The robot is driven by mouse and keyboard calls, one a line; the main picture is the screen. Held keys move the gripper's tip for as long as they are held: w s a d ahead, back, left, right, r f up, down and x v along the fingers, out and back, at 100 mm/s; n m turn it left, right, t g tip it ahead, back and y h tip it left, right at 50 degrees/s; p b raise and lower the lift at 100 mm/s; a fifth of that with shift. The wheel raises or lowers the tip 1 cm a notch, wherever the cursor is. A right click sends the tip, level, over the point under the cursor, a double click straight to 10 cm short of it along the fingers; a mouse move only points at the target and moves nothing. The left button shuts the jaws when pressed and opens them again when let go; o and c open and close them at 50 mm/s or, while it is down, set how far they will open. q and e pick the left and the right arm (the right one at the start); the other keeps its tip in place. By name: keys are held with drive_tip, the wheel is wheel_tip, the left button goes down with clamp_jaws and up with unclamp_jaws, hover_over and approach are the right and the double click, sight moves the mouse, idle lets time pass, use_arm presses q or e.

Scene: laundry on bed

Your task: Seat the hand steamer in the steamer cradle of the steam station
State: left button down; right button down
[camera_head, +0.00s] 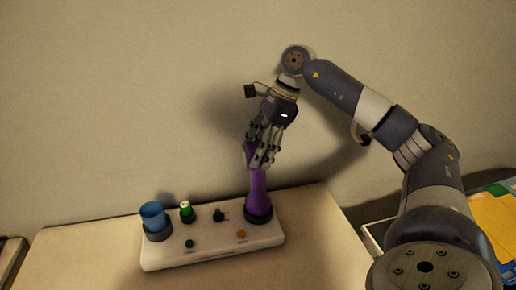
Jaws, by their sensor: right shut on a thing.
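The purple hand steamer (258,188) stands nearly upright at the right end of the white steam station (205,252). Its lower end meets the dark round steamer cradle (258,217); whether it sits fully down inside I cannot tell from this angle. My right gripper (261,158) is shut on the steamer's upper part, and its fingers hide some of it. My left gripper is not in view.
The station also holds a blue cup (153,216) in a dark ring, a green-topped piece (186,211), a small black fitting (219,214), a green button (189,243) and an orange button (241,234). A wall stands close behind. The tabletop (310,250) right of the station is clear.

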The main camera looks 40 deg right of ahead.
drive_tip(key=shift+f+b, duration=0.9)
drive_tip(key=shift+f, duration=0.45)
drive_tip(key=shift+c, duration=1.8)
unclamp_jaws()
drive_tip(key=v, duration=1.2)
